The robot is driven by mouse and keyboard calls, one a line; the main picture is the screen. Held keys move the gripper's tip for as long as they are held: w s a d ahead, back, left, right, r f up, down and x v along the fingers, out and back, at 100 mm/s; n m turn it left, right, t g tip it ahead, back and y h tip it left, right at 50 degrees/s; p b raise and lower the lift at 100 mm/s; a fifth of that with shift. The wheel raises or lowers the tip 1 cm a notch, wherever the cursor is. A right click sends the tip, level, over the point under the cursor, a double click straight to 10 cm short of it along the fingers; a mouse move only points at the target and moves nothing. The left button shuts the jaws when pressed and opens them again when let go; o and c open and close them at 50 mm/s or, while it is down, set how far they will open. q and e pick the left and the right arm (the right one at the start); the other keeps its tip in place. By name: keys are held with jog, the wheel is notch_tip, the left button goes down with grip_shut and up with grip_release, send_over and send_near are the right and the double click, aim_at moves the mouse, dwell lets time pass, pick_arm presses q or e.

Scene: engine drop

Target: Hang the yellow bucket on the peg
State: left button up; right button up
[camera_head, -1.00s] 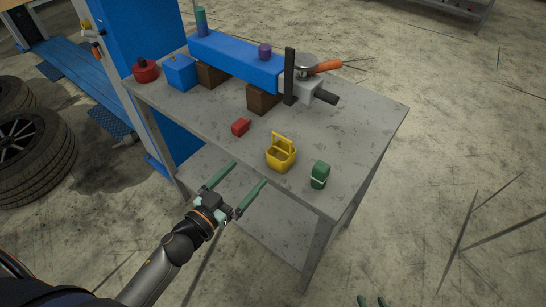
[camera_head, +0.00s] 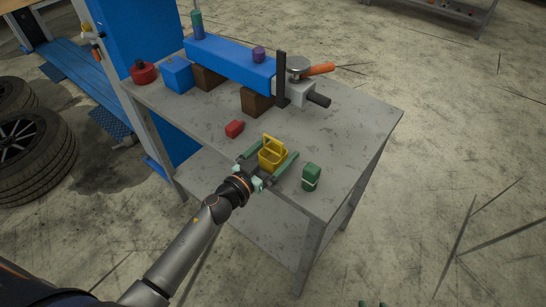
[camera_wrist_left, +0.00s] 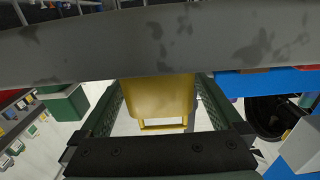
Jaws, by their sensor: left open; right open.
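The yellow bucket (camera_head: 271,157) stands upright near the front edge of the grey table, its handle raised. My left gripper (camera_head: 268,162) is open, with one green finger on each side of the bucket. In the left wrist view the bucket (camera_wrist_left: 158,98) shows upside down between the two fingers; a firm grip does not show. A dark peg (camera_head: 318,99) sticks out sideways from the grey block at the end of the blue beam (camera_head: 230,63). Only the fingertips of my right gripper (camera_head: 371,304) show at the bottom edge, apart and away from the table.
A green box (camera_head: 311,177) stands close right of the bucket and a red block (camera_head: 235,129) lies behind left. A dark upright post (camera_head: 281,79) and an orange-handled tool (camera_head: 318,70) are by the peg. The table's right side (camera_head: 350,140) is clear.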

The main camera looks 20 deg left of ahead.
pick_arm(q)
jog(key=shift+x, duration=0.9)
jog(key=c, duration=1.3)
